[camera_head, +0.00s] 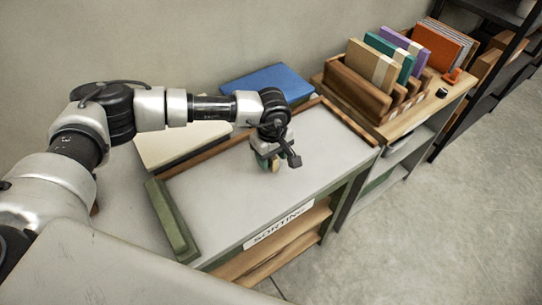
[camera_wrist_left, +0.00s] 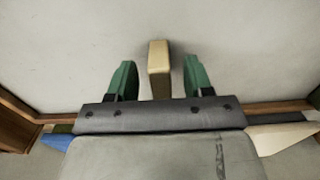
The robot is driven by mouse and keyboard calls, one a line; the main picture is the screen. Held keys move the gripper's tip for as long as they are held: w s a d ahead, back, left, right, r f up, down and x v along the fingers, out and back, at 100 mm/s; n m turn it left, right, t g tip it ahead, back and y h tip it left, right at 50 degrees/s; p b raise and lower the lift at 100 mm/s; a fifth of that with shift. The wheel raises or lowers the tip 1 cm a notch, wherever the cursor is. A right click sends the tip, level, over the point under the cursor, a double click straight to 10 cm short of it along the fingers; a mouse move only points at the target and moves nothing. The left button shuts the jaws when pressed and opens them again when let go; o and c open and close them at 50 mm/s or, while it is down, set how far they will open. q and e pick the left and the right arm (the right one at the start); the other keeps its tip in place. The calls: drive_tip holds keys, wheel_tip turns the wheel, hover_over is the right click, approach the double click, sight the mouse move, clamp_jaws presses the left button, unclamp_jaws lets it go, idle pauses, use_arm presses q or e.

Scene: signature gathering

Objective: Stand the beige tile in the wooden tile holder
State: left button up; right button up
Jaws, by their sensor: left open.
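The beige tile (camera_wrist_left: 159,72) shows in the left wrist view as a narrow block between the two green fingers of my left gripper (camera_wrist_left: 159,80). Gaps show on both sides of it. In the head view, my left gripper (camera_head: 271,162) is low over the grey sorting table, and only a small tan part of the tile (camera_head: 275,166) shows beside the fingers. The wooden tile holder (camera_head: 353,91) stands on the shelf unit to the right, holding tan, teal and purple tiles upright. My right gripper is not in view.
The grey table (camera_head: 235,195) has a wooden rail at the back and right, and a green bar (camera_head: 172,220) at the left. A blue panel (camera_head: 268,82) and a cream panel (camera_head: 170,147) lie behind the rail. Orange and grey boards (camera_head: 437,45) stand beyond the holder.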

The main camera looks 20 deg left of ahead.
use_arm(q)
drive_tip(key=shift+f, duration=0.25)
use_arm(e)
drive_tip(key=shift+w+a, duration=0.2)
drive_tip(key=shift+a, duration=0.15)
use_arm(q)
drive_tip(key=c, duration=0.8)
clamp_jaws()
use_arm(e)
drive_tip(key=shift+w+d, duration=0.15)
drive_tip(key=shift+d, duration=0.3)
